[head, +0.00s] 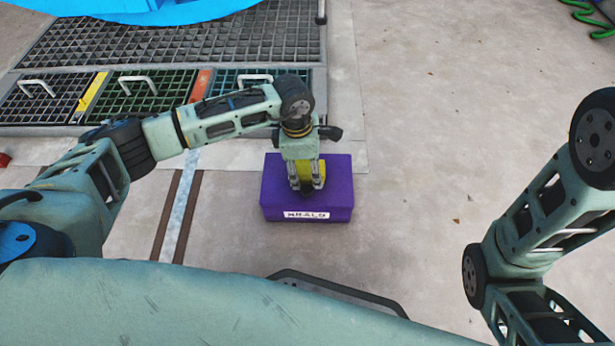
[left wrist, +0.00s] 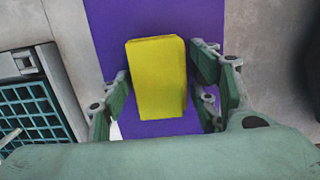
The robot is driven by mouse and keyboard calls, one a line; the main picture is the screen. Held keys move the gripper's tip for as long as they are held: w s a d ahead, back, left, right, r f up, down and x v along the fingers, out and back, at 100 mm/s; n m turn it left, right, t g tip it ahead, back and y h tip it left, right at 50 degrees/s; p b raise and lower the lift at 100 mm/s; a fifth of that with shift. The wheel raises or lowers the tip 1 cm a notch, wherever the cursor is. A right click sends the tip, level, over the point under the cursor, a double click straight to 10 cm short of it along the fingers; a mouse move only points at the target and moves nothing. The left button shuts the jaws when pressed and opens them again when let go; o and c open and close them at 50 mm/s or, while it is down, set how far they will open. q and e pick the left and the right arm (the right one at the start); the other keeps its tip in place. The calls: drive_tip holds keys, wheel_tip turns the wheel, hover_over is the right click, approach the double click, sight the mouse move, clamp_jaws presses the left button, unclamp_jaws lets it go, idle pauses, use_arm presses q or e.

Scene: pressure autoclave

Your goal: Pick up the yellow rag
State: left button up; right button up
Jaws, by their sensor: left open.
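The yellow rag (left wrist: 158,80) is a small block-like yellow piece on top of a purple box (head: 335,185). In the head view the rag (head: 321,171) is mostly hidden behind my left gripper. My left gripper (head: 306,186) points down over the box with the rag under and between its fingers. In the left wrist view the open fingers of the left gripper (left wrist: 160,92) stand on either side of the rag. I cannot tell whether they touch it. My right arm shows at the right of the head view, but its gripper is out of view.
The purple box with a white label (head: 306,215) stands on a bare concrete floor (head: 430,150). Metal floor grates (head: 180,45) with white handles lie at the upper left. A green coiled hose (head: 590,15) lies at the upper right. The floor right of the box is clear.

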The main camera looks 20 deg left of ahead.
use_arm(q)
drive_tip(key=shift+f, duration=0.45)
idle(0.5)
drive_tip(key=c, duration=0.9)
